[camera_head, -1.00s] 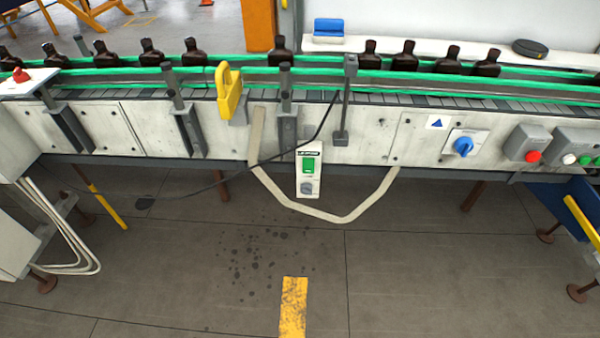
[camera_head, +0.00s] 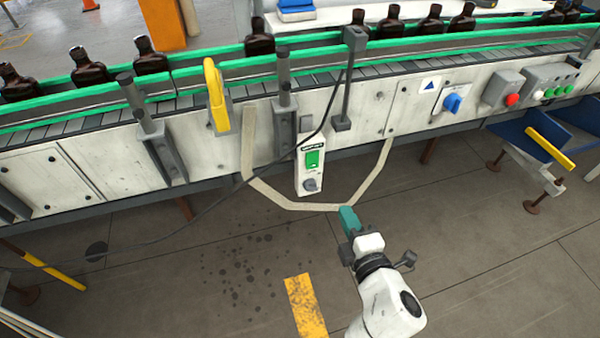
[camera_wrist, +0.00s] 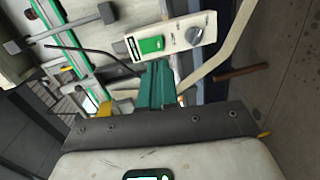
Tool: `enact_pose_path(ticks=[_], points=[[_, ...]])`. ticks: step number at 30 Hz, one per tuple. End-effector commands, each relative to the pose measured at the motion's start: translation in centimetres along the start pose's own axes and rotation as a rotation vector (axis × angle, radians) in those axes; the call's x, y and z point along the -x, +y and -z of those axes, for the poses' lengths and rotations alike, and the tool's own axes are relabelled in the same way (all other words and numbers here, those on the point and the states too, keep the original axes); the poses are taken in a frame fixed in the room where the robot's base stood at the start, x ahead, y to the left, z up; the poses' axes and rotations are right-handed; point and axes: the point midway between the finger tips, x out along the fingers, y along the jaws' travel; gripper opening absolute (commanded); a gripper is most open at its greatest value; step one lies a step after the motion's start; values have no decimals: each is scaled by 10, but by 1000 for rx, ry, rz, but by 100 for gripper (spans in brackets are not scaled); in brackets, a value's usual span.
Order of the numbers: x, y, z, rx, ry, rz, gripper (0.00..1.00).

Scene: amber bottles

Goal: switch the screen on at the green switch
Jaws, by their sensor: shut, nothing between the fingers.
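The green switch (camera_head: 312,159) sits on a white switch box with a grey knob (camera_head: 310,185) below it, hung on the front of the conveyor. In the wrist view the green switch (camera_wrist: 152,45) is upper middle, just beyond my fingertips, with the grey knob to its right. My gripper (camera_head: 348,216) has teal fingers and is in front of the box, below and right of the switch in the head view. In the wrist view my gripper (camera_wrist: 157,75) is shut and empty. It appears apart from the switch. I cannot make out a screen.
A beige hose (camera_head: 290,205) loops below the switch box, close to my fingers. A black cable (camera_head: 215,205) crosses at left. A blue rotary switch (camera_head: 452,102) and a red button (camera_head: 512,99) are on the conveyor front at right. Amber bottles (camera_head: 152,57) stand on the conveyor.

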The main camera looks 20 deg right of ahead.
Motion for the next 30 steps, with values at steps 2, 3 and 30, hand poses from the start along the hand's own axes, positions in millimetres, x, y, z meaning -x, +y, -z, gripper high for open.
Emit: enact_pose_path(ticks=[2, 3, 30], points=[[-1, 0, 7, 29, 25, -13, 0], [-1, 0, 9, 39, 32, -17, 0], [-80, 4, 14, 42, 38, -23, 0]])
